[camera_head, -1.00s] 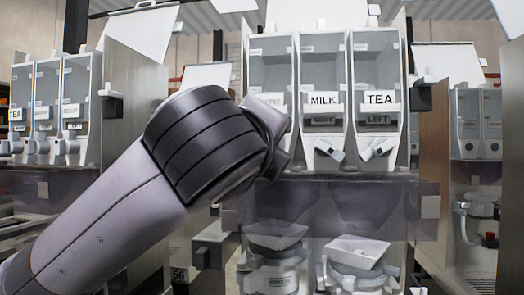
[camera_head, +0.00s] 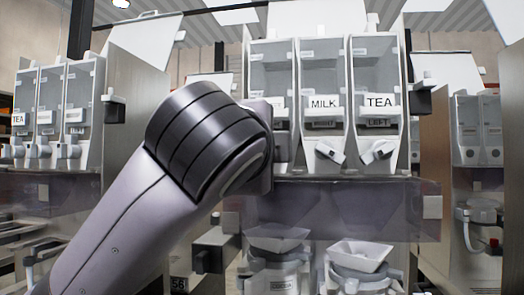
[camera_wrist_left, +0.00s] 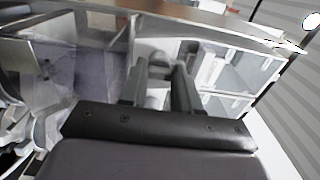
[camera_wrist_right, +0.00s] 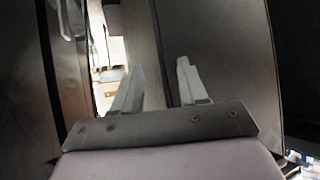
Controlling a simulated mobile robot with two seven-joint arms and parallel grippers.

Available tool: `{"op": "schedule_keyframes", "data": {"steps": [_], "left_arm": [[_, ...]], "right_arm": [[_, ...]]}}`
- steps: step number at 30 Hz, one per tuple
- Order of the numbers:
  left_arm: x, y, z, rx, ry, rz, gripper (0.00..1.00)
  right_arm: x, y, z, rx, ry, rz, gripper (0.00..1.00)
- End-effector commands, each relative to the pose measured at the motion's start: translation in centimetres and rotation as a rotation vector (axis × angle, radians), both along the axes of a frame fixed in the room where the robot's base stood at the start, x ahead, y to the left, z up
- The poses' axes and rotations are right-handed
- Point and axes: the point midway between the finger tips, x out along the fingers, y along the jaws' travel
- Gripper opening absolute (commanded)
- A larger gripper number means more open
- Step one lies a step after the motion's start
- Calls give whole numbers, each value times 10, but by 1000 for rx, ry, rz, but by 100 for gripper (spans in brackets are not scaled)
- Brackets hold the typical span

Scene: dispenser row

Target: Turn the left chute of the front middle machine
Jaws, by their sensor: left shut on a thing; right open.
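The front middle machine (camera_head: 325,170) has three clear canisters side by side. The picture-right canister (camera_head: 377,70) reads TEA, with a smaller LEFT label beneath; its white chute (camera_head: 378,152) points down-left. The middle canister (camera_head: 323,75) reads MILK, and its chute (camera_head: 330,151) is tilted too. The picture-left canister (camera_head: 271,70) is partly covered by my left wrist, which hides its chute and my gripper in the head view. In the left wrist view my left gripper (camera_wrist_left: 160,68) is shut on a pale chute-like part (camera_wrist_left: 157,72). My right gripper (camera_wrist_right: 160,78) is open and empty.
A translucent ledge (camera_head: 340,205) juts out below the chutes, above white funnel-topped units (camera_head: 360,257). Another dispenser machine (camera_head: 58,110) stands at the left and one (camera_head: 478,130) at the right. Dark panels (camera_wrist_right: 220,50) rise close to my right gripper.

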Motion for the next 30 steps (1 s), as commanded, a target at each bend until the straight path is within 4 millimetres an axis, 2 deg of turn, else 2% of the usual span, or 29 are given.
{"op": "schedule_keyframes", "data": {"steps": [11,12,14,30], "left_arm": [[0,0,0,-4,2,0,1],[0,0,0,-4,2,0,38],[0,0,0,-4,2,0,57],[0,0,-1,9,2,0,57]], "right_arm": [[1,0,1,0,-1,0,43],[1,0,0,0,-1,0,43],[1,0,0,-1,-1,1,43],[1,-1,1,-2,-1,-1,43]]}}
